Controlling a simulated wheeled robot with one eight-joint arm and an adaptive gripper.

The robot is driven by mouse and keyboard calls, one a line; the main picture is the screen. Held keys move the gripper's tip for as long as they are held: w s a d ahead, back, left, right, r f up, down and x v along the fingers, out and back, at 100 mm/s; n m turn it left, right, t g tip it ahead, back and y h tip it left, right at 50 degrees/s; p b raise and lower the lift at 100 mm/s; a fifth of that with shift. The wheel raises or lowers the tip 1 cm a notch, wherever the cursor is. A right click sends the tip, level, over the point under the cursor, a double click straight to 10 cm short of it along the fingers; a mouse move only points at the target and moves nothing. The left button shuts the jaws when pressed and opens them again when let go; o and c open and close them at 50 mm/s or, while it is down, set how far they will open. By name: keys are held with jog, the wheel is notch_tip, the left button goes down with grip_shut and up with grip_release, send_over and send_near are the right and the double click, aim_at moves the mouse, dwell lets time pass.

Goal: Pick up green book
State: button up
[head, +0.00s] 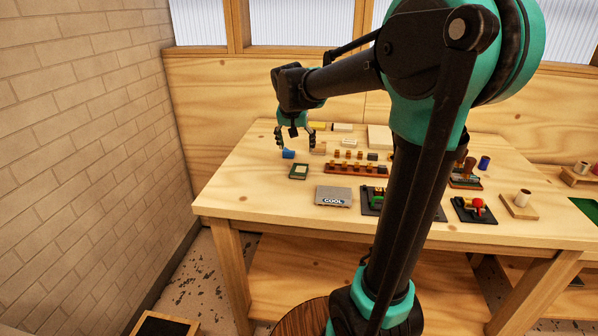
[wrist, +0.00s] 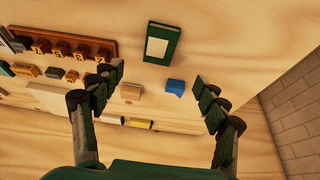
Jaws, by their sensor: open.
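The green book (head: 299,171) lies flat on the wooden table near its left side. It is small and dark green with a pale panel on its cover. In the wrist view the green book (wrist: 161,43) lies beyond the fingertips, near the top middle. My gripper (head: 295,139) is above the table, behind the book in the head view. In the wrist view my gripper (wrist: 160,82) has its two fingers wide apart with nothing held between them. The book is apart from both fingers and fully visible.
A blue block (head: 288,154) and a small tan block (wrist: 131,91) lie close to the book. A red-brown rack (head: 356,168) with several pegs is right of it. A grey COOL box (head: 333,196) lies in front. A brick wall (head: 85,130) stands at left.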

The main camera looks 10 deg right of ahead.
aim_at(299, 170)
jog(key=x, duration=1.1)
jog(key=shift+s+f, duration=0.2)
jog(key=shift+f, duration=0.2)
jog(key=c, duration=1.3)
jog(key=shift+o, duration=0.2)
jog(key=shift+r, duration=0.1)
